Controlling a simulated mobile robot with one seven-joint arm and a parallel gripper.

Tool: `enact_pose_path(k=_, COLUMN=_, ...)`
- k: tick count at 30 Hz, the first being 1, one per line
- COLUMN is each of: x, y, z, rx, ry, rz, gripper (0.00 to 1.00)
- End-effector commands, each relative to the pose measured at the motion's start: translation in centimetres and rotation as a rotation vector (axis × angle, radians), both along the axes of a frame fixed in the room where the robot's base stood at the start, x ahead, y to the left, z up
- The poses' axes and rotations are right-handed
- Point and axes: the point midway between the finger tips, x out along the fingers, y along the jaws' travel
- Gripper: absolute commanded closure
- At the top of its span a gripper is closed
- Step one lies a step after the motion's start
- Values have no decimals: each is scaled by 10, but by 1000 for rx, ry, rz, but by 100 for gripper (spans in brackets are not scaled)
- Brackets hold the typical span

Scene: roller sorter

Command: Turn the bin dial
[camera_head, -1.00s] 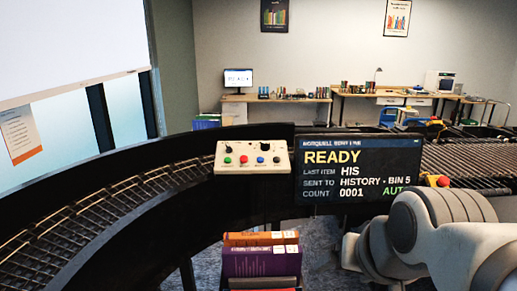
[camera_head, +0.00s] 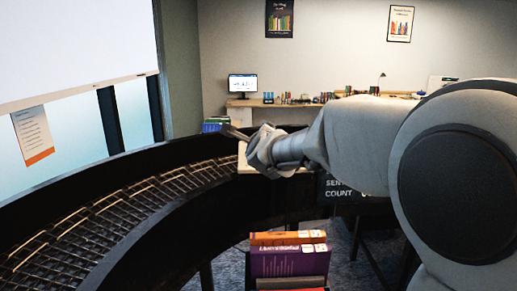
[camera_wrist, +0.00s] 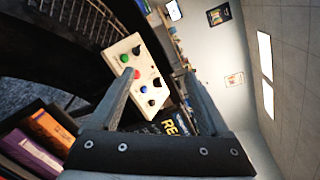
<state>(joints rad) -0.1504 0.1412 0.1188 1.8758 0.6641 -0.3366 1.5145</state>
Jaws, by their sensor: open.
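The cream control panel (camera_wrist: 128,66) shows in the wrist view, tilted. It carries black knobs (camera_wrist: 136,50) (camera_wrist: 156,82) and green (camera_wrist: 125,58), red (camera_wrist: 135,73) and blue (camera_wrist: 144,88) buttons. Labels are too small to read, so I cannot tell which knob is the bin dial. My gripper (camera_wrist: 158,74) is open and empty, with the panel between and beyond its fingers; whether a finger touches it is unclear. In the head view my arm hides most of the panel (camera_head: 243,162), leaving only its left edge.
A dark display (camera_head: 338,188) is mostly hidden behind my arm. A curved roller conveyor (camera_head: 110,215) runs along the left. Orange and purple books (camera_head: 288,262) stand in front, below the panel. Desks with a monitor (camera_head: 242,84) are far back.

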Motion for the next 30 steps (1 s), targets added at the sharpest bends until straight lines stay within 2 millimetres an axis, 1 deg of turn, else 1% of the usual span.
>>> enact_pose_path(k=1, x=16, y=2, z=-9, rx=95, ry=-18, rz=-45, gripper=20)
enact_pose_path(k=4, x=41, y=1, z=-20, rx=304, ry=-70, rz=-148, gripper=20)
enact_pose_path(k=6, x=57, y=-2, z=-30, rx=448, ry=-110, rz=-222, gripper=20)
enact_pose_path(k=10, x=79, y=-8, z=-56, rx=703, ry=-196, rz=-354, gripper=20)
enact_pose_path(k=12, x=87, y=-13, z=-72, rx=824, ry=-244, rz=-422, gripper=20)
enact_pose_path(k=15, x=94, y=-18, z=-91, rx=968, ry=-313, rz=-501, gripper=20)
enact_pose_path(k=18, x=97, y=-23, z=-106, rx=1065, ry=-366, rz=-555, gripper=20)
enact_pose_path(k=21, x=97, y=-26, z=-114, rx=1119, ry=-400, rz=-587, gripper=20)
enact_pose_path(k=26, x=104, y=-31, z=-115, rx=1142, ry=-416, rz=-599, gripper=20)
enact_pose_path(k=30, x=122, y=-42, z=-114, rx=1138, ry=-415, rz=-600, gripper=20)
